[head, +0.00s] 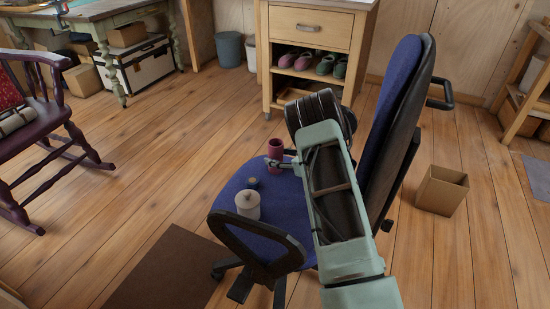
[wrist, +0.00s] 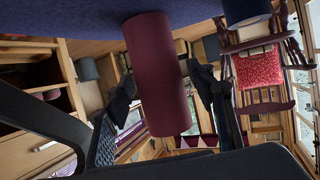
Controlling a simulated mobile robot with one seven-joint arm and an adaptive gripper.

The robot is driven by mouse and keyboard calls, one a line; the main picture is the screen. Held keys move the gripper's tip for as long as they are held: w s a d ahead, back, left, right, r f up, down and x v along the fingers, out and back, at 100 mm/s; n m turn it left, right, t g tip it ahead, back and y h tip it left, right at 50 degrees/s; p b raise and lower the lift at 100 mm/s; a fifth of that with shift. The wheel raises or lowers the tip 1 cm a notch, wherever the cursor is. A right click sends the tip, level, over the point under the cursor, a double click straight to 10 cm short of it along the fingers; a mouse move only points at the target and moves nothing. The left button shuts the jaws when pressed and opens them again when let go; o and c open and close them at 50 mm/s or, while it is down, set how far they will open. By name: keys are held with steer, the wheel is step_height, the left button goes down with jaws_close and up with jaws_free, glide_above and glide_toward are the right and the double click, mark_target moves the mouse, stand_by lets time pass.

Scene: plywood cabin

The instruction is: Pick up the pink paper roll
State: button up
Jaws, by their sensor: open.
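The pink paper roll (head: 276,148) stands upright on the blue seat of the office chair (head: 234,190), near the seat's far side. In the wrist view, which is turned over, the roll (wrist: 158,75) hangs from the blue seat at the top and fills the middle. My gripper (head: 281,163) is open and low at the roll. In the wrist view my gripper (wrist: 163,88) has one dark finger on each side of the roll, with a gap visible at the right; contact at the left is hard to tell. My arm hides part of the seat.
A white lidded jar (head: 248,206) and a small blue-grey item (head: 253,183) stand on the seat nearer the front. The chair's backrest (head: 393,110) rises right of my arm and an armrest (head: 258,240) is in front. A cardboard box (head: 441,190) stands on the floor.

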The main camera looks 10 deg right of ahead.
steer(key=b+x, duration=0.1)
steer(key=x, duration=0.1)
steer(key=b+x, duration=0.1)
steer(key=x, duration=0.1)
steer(key=b+x, duration=0.1)
steer(key=x, duration=0.1)
steer(key=shift+w+a+r, duration=0.2)
steer(key=shift+w+r, duration=0.05)
steer(key=shift+w, duration=0.05)
steer(key=shift+w+a, duration=0.15)
steer(key=shift+w, duration=0.1)
steer(key=shift+c, duration=0.2)
jaws_close()
steer(key=shift+r, duration=0.15)
